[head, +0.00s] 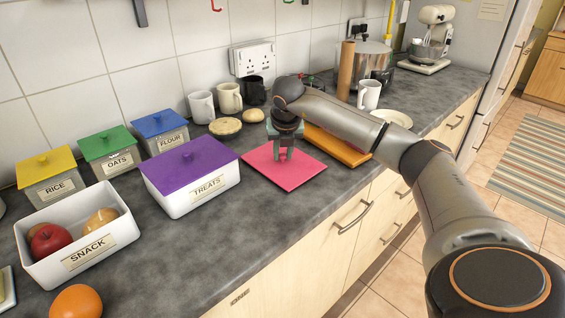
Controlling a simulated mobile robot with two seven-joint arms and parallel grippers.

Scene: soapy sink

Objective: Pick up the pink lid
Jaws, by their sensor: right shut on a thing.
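The pink lid (260,170) is a flat square near the front edge of the counter, right of the white TREATS box. My right gripper (285,157) points down over the middle of the lid and is shut on it, seemingly at its knob. The fingers hide the knob. The lid lies level; I cannot tell whether it is touching the counter. My left gripper does not show.
The TREATS box (203,200) has a purple lid. RICE (58,190), OATS (117,160) and FLOUR (170,142) canisters stand behind. Mugs (229,98) stand by the wall.

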